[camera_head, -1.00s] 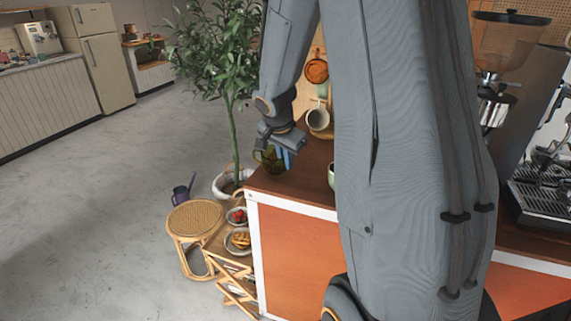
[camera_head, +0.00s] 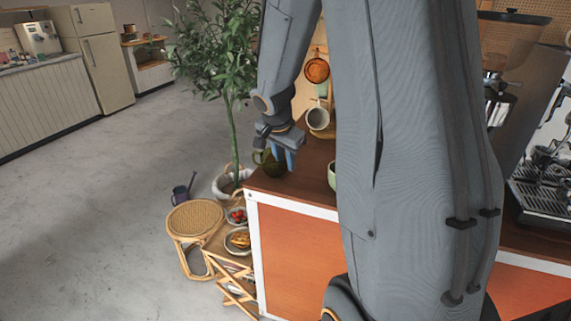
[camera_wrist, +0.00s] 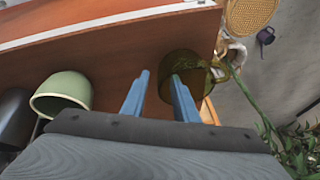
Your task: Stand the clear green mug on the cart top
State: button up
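The clear green mug (camera_head: 271,166) is at the left edge of the cart top (camera_head: 312,176), with its handle toward the left. It looks upright in the head view, partly hidden by my fingers. In the wrist view the mug (camera_wrist: 186,66) is by the cart's edge, its handle side reaching past that edge. My gripper (camera_head: 284,160) points down at the mug. In the wrist view its blue fingers (camera_wrist: 161,76) are apart, with the near wall of the mug seeming to lie between them. The right finger overlaps the mug's opening. I cannot tell whether either finger touches it.
A pale green cup (camera_wrist: 62,95) stands on the cart top beside my gripper. A mug (camera_head: 318,118) is farther back. A rattan stool (camera_head: 195,220) and bowls on a low stand are below the left edge. A potted plant (camera_head: 232,90) rises close behind.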

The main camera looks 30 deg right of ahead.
jog(key=b+v, duration=0.2)
jog(key=v, duration=0.8)
jog(key=s+a+f+n+g+y, duration=0.2)
jog(key=s+a+f+n+y, duration=0.1)
jog(key=s+a+f+n, duration=0.9)
jog(key=s+a+n, duration=0.2)
jog(key=s+a, duration=0.1)
jog(key=shift+s+a+f+g, duration=0.2)
jog(key=shift+s+g, duration=0.1)
jog(key=shift+s, duration=0.1)
